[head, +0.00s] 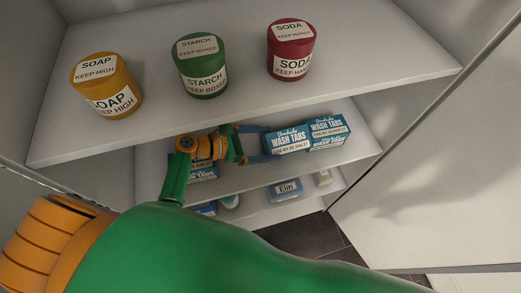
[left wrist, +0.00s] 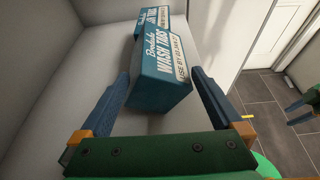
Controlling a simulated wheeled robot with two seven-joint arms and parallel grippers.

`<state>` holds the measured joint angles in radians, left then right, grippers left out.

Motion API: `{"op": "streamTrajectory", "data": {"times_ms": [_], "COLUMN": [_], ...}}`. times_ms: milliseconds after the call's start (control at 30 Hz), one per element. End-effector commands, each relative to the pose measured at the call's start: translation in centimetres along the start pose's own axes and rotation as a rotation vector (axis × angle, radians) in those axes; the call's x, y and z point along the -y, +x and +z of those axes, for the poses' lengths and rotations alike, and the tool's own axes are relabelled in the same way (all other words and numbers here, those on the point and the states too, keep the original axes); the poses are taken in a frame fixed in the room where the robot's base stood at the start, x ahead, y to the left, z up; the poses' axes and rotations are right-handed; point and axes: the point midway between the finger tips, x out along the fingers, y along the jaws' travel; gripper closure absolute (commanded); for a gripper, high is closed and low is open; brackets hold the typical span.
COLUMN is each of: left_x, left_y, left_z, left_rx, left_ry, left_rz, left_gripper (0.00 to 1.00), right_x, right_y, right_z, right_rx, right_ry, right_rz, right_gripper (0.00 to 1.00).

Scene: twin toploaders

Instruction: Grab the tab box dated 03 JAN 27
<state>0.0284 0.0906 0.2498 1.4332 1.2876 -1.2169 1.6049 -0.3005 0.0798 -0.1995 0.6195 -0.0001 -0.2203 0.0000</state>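A teal and white wash tabs box (head: 288,142) stands on the middle shelf. Its date line appears to read 03 JAN 27, in small print; the box also shows in the left wrist view (left wrist: 164,80). My left gripper (head: 268,143) reaches in from the left with its fingers apart. In the left wrist view the fingers (left wrist: 160,76) lie on either side of the box's near end; firm contact is not visible. A second wash tabs box (head: 328,132) stands close behind it to the right, its date too small to read. A third teal box (head: 196,173) is partly hidden by my left arm.
The upper shelf (head: 235,98) overhangs the boxes and carries a yellow soap tub (head: 105,86), a green starch tub (head: 199,66) and a red soda tub (head: 291,50). A lower shelf holds an Elin box (head: 286,188). A white panel (head: 430,170) stands at right.

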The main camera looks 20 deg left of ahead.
Motion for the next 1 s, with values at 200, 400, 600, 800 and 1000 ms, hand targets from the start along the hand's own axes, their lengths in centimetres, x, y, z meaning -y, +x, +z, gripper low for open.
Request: {"op": "streamTrajectory", "data": {"times_ms": [200, 400, 600, 800, 1000], "left_x": [0.7, 0.7, 0.8, 1.1, 4.4], "left_y": [0.1, 0.2, 0.0, -1.2, -2.0], "left_z": [-1.6, -1.5, -1.1, 2.4, 6.9], "left_rx": [-0.035, -0.033, -0.033, -0.03, -0.026], "left_ry": [-0.013, -0.012, -0.011, -0.009, -0.007], "left_rz": [-0.018, -0.02, -0.021, -0.021, -0.016], "left_gripper": [0.56, 0.85, 0.85, 1.0, 1.0], "right_x": [0.0, 0.0, 0.0, 0.0, -0.1], "right_y": [0.3, 0.3, 0.2, -1.0, -2.8], "right_z": [0.0, 0.0, 0.0, -0.1, -0.4], "right_rx": [-0.001, -0.001, -0.001, -0.001, -0.002], "right_ry": [0.0, 0.0, 0.0, -0.001, -0.001], "right_rz": [0.0, 0.0, 0.0, 0.0, 0.0], "right_gripper": [0.5, 0.5, 0.5, 0.5, 0.5]}}
